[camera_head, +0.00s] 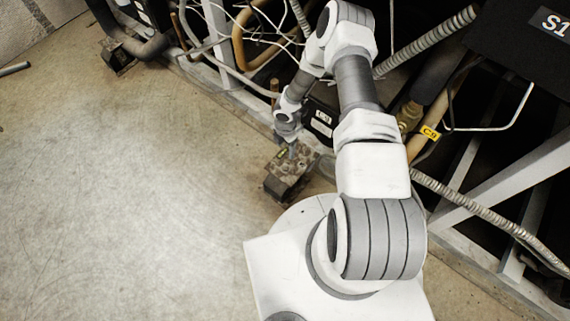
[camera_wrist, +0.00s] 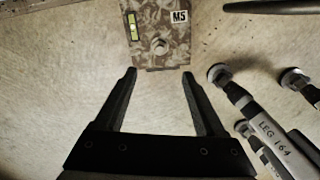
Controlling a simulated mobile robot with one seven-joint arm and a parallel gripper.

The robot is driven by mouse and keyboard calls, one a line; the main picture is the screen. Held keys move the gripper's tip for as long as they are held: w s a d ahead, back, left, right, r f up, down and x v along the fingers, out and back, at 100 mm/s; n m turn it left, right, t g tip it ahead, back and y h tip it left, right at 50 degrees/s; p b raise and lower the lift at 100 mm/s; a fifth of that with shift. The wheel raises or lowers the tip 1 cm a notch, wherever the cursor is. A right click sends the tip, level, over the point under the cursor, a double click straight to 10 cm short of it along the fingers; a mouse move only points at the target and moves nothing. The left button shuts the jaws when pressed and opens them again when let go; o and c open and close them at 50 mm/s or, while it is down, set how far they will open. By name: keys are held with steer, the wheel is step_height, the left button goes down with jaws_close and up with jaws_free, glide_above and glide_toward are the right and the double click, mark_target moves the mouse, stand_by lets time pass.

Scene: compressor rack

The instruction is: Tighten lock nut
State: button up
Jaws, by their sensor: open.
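My gripper (camera_wrist: 159,78) is open and empty in the wrist view, its two dark fingers spread apart. Beyond the fingertips lies a mottled brown block (camera_wrist: 181,48) with an M5 label. A round, nut-like piece (camera_wrist: 160,46) sits on the block, roughly in line with the gap between the fingers. I cannot tell whether it is the lock nut. In the head view, my gripper (camera_head: 292,150) points down at a similar mottled block (camera_head: 288,187) on the floor. The nut-like piece cannot be made out there.
A yellow-green level vial (camera_wrist: 133,27) is on the block. Dark rods with round metal ends, one marked LEG 164 (camera_wrist: 279,138), stand close right of my gripper. The rack's frame, pipes (camera_head: 440,35) and white cables crowd the head view's right. Open floor (camera_head: 120,200) lies left.

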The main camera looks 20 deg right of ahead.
mark_target(285, 165)
step_height(285, 165, down, 14)
steer(key=b, duration=0.5)
jaws_close()
